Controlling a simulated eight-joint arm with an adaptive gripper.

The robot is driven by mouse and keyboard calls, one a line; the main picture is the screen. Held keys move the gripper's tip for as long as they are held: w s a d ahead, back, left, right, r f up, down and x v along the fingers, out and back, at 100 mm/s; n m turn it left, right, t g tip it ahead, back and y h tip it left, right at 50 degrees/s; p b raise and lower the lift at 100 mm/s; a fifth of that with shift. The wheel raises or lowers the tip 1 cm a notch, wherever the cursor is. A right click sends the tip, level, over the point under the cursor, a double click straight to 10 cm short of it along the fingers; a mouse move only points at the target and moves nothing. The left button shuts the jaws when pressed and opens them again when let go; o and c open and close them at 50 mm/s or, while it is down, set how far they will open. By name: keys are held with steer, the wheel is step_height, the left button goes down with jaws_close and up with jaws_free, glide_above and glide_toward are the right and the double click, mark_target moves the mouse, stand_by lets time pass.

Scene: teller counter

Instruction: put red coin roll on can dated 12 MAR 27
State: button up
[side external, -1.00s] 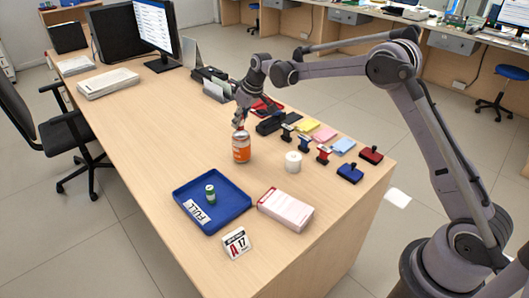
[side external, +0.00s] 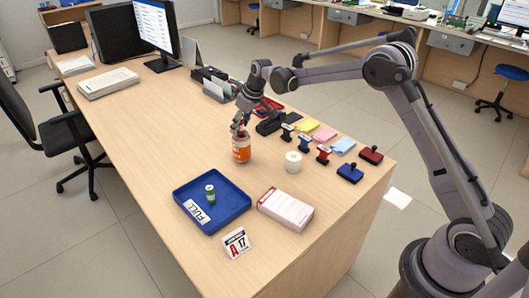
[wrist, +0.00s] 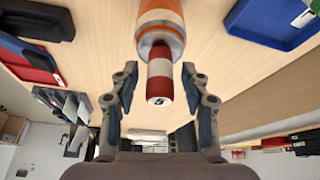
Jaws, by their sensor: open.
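The orange-and-white can (side external: 241,150) stands upright on the desk; it also shows at the top of the wrist view (wrist: 160,22). Its date cannot be read. The red coin roll (wrist: 159,78), red with a white band, stands end-on at the can's top in the wrist view and appears to rest on it. My gripper (wrist: 158,75) is open, with one finger on each side of the roll and a visible gap on both sides. In the side view my gripper (side external: 240,128) is right above the can and mostly hides the roll.
A blue tray (side external: 183,208) labelled FULL holds a green roll (side external: 210,194). A white-and-pink box (side external: 286,209), a date card (side external: 236,243) and a white roll (side external: 293,162) stand nearby. Stamps (side external: 323,154) and note pads line the right edge.

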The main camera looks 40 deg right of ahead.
steer(key=s+r, duration=1.3)
steer(key=r, duration=0.3)
steer(key=s+a+f+m+t, duration=0.1)
steer(key=s+f, duration=0.1)
steer(key=s, duration=1)
steer(key=s+a+f+m+t+h, duration=0.1)
steer(key=s+a+f+m+t, duration=0.1)
steer(key=s, duration=1.1)
steer(key=shift+f, duration=0.85)
